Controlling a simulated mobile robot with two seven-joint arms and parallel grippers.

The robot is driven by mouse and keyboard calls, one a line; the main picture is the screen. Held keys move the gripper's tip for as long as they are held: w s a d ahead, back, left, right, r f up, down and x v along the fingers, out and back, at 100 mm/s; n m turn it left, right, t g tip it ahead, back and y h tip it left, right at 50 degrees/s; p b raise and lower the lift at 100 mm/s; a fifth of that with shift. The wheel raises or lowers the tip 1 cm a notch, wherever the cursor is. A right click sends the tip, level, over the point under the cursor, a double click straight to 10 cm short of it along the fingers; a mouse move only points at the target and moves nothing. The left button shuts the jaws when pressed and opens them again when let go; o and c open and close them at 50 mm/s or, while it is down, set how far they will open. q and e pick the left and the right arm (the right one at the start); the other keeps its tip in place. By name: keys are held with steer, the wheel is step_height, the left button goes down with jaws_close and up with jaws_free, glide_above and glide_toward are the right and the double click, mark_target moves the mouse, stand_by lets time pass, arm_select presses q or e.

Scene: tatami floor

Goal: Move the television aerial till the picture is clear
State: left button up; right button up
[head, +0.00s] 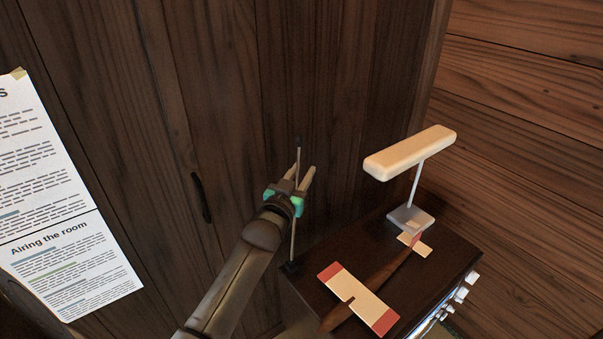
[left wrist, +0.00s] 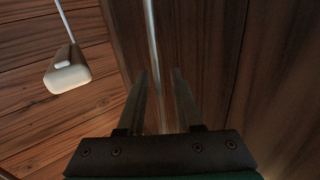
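The television (head: 310,280) is a dark wooden box at the lower right of the head view, with pale knobs on its right side. Its screen is not visible, so I cannot tell how the picture is. The aerial (head: 298,157) is a thin grey rod with a dark tip, rising nearly upright from the back left corner of the top. My left gripper (head: 306,176) is at its upper part. In the left wrist view the aerial (left wrist: 153,45) passes between the two open fingers (left wrist: 160,85), with gaps showing beside it. My right gripper is out of view.
A lamp with a cream shade (head: 410,153) stands on the television's far end; it also shows in the left wrist view (left wrist: 67,77). A toy plane with a red-tipped cream wing (head: 358,297) lies on top. Dark wooden doors (head: 215,100) stand close behind the aerial.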

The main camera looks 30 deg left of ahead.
arm_select(q)
jaws_close()
stand_by(1.2)
